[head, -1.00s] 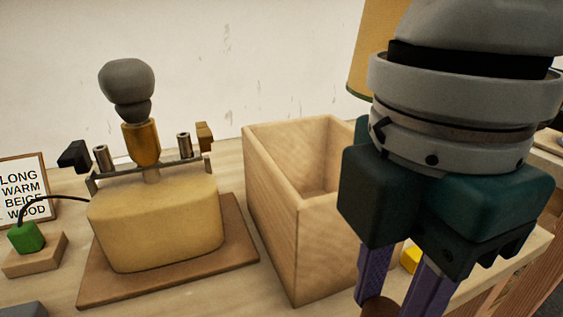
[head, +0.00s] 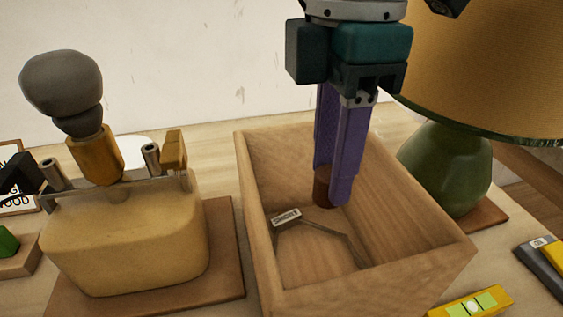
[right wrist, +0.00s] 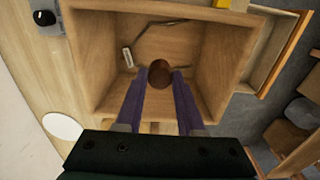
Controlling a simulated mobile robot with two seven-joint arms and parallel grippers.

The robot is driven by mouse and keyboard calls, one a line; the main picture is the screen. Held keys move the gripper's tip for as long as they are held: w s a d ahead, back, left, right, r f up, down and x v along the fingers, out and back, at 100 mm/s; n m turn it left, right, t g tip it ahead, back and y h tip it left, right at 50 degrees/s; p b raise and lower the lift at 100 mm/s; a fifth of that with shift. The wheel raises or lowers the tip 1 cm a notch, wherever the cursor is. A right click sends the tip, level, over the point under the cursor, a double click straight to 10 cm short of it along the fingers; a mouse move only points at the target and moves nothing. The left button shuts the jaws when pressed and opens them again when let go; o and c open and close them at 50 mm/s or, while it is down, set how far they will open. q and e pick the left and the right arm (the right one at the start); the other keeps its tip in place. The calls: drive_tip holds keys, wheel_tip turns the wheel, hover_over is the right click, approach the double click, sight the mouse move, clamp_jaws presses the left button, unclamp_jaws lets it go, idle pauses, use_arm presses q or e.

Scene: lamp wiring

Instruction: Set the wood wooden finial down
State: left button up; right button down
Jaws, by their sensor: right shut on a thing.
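The wooden finial (head: 321,186) is a small dark brown piece between the fingertips of my right gripper (head: 333,190). The gripper is shut on it and points down inside the open wooden box (head: 259,210). In the right wrist view the finial (right wrist: 159,74) shows as a round brown end between the purple fingers (right wrist: 158,85), above the box floor. I cannot tell whether it touches the floor. My left gripper is not in view.
A bent metal piece with a tag reading SHORT (head: 287,217) lies in the box. Left stands a beige lamp base (head: 125,240) on a brown board, with a grey bulb (head: 62,85). Right is a green lamp (head: 445,165) with a tan shade. A yellow level (head: 470,303) lies in front.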

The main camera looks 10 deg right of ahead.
use_arm(q)
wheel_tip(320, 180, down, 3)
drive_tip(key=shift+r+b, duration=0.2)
drive_tip(key=shift+b, duration=0.85)
use_arm(e)
wheel_tip(320, 180, down, 12)
drive_tip(key=shift+r, duration=0.2)
drive_tip(key=shift+f, duration=0.2)
drive_tip(key=c, duration=0.5)
unclamp_jaws()
drive_tip(key=shift+r, duration=0.1)
use_arm(q)
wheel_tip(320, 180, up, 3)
drive_tip(key=p, duration=0.2)
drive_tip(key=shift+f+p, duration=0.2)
drive_tip(key=shift+p, duration=0.1)
use_arm(e)
wheel_tip(320, 180, up, 12)
drive_tip(key=shift+r, duration=0.1)
